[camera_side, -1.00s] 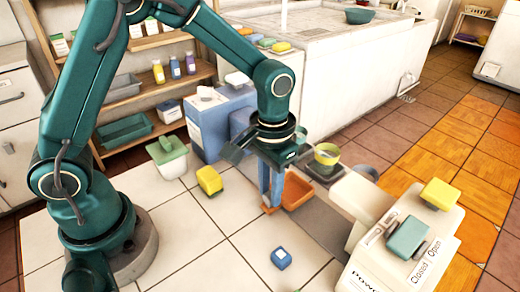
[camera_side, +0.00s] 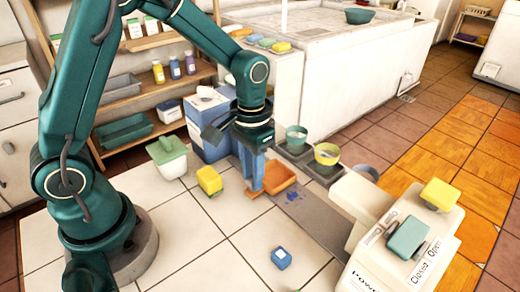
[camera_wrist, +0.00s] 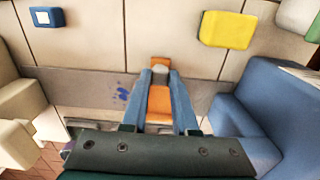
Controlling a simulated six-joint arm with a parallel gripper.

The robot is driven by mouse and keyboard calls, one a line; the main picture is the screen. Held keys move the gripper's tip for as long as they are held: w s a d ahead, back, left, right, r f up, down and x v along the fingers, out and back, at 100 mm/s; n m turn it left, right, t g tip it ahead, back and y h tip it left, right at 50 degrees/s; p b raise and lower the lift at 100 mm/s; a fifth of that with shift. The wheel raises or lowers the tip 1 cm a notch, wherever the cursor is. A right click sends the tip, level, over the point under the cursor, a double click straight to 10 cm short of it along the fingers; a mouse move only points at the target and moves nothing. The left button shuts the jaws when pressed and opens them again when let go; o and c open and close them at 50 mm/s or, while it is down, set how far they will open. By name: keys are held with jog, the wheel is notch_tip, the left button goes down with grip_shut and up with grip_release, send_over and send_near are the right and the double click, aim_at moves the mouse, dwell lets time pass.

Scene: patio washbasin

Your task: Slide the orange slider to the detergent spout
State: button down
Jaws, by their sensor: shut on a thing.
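The orange slider (camera_side: 281,178) is a shallow tray on a grey strip on the tiled floor, beside the blue detergent dispenser (camera_side: 208,138). My gripper (camera_side: 255,187) points down, its blue fingers at the tray's near end. In the wrist view, the fingers (camera_wrist: 160,76) are shut on a small grey knob (camera_wrist: 160,70) of the orange slider (camera_wrist: 160,100). The dispenser (camera_wrist: 275,105) is close on the right there. My wrist hides most of its spout in the side view.
A yellow block (camera_side: 209,180) and a blue block (camera_side: 281,258) sit on the tiles. A white machine (camera_side: 385,250) is at the right. Blue marks (camera_side: 294,195) show on the strip.

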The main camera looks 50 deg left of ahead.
jog(key=a, duration=0.6)
jog(key=shift+a, duration=0.2)
jog(key=c, duration=0.7)
grip_release()
notch_tip(320, 180, up, 5)
jog(key=shift+r, duration=0.1)
jog(key=shift+d, duration=0.1)
